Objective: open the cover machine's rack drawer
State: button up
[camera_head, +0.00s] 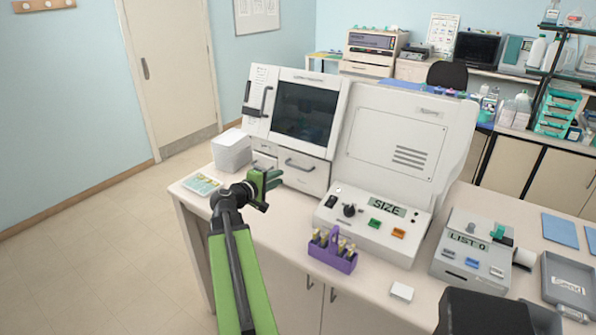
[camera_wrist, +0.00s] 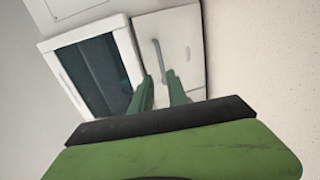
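The cover machine (camera_head: 340,88) is the white unit with a dark window on the counter. A wide drawer front (camera_head: 310,178) with a curved grey handle (camera_head: 300,165) sits below the window and looks closed. In the wrist view, which is rolled sideways, the drawer front (camera_wrist: 184,40) and its handle (camera_wrist: 158,55) lie beside the dark window (camera_wrist: 92,82). My green gripper (camera_head: 266,182) is in front of the machine, left of the handle in the head view. Its two fingers (camera_wrist: 160,92) are apart and empty, pointing toward the handle; contact is not visible.
A control unit marked SIZE (camera_head: 375,218) and a purple rack (camera_head: 332,255) stand to the right. The counter in front of the drawer is mostly clear.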

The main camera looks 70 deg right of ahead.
aim_at(299, 168)
jog(key=b+x, duration=0.2)
jog(key=x, duration=1.2)
jog(key=shift+d+b, duration=0.1)
jog(key=shift+b, duration=0.2)
jog(key=shift+c, duration=0.4)
grip_shut()
